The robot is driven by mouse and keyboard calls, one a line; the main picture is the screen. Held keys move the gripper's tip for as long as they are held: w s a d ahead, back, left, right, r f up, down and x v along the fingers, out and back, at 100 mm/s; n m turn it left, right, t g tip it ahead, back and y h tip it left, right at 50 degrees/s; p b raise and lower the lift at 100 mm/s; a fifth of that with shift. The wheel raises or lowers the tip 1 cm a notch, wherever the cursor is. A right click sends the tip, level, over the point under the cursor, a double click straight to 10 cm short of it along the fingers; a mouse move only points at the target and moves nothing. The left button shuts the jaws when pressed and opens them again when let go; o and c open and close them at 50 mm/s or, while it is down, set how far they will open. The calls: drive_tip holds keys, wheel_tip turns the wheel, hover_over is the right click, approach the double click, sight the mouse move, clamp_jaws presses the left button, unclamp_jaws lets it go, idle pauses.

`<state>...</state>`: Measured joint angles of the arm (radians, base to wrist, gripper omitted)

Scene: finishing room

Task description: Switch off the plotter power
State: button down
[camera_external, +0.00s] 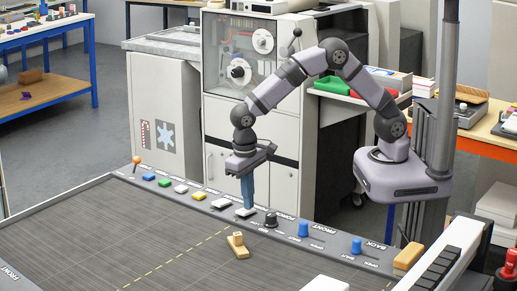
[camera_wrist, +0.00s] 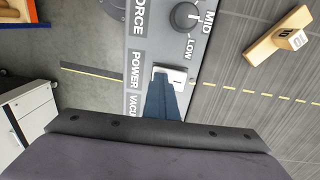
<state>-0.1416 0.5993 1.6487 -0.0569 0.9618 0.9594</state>
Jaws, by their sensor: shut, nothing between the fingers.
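The plotter (camera_external: 170,240) has a grey control strip along its far edge. A white switch (camera_wrist: 179,76) sits on the strip beside the printed word POWER; it also shows in the external view (camera_external: 243,213). My gripper (camera_wrist: 160,78) has its blue fingers closed together and empty, pointing down at this switch. In the external view my gripper (camera_external: 248,206) is upright over the switch. The fingertips cover part of the switch, and I cannot tell whether they touch it or which way it is set.
A dark round FORCE knob (camera_wrist: 185,16) is close to the switch. Blue knobs (camera_external: 303,230) and several coloured buttons (camera_external: 181,189) line the strip. A wooden block (camera_external: 238,246) lies on the plotter bed. Grey cabinets (camera_external: 250,140) stand behind.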

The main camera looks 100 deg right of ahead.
sight(243, 211)
drive_tip(key=shift+w+a, duration=0.5)
drive_tip(key=shift+a, duration=0.15)
drive_tip(key=shift+r+p, duration=0.1)
drive_tip(key=shift+p, duration=0.3)
drive_tip(key=shift+w+r+p, duration=0.1)
drive_tip(key=shift+r+p, duration=0.4)
drive_tip(key=shift+r, duration=0.05)
wheel_tip(243, 211, up, 13)
drive_tip(key=shift+w+a+f+b, duration=0.15)
drive_tip(key=shift+w+a+b, duration=0.15)
drive_tip(key=shift+a+b, duration=0.1)
drive_tip(key=shift+d, duration=0.1)
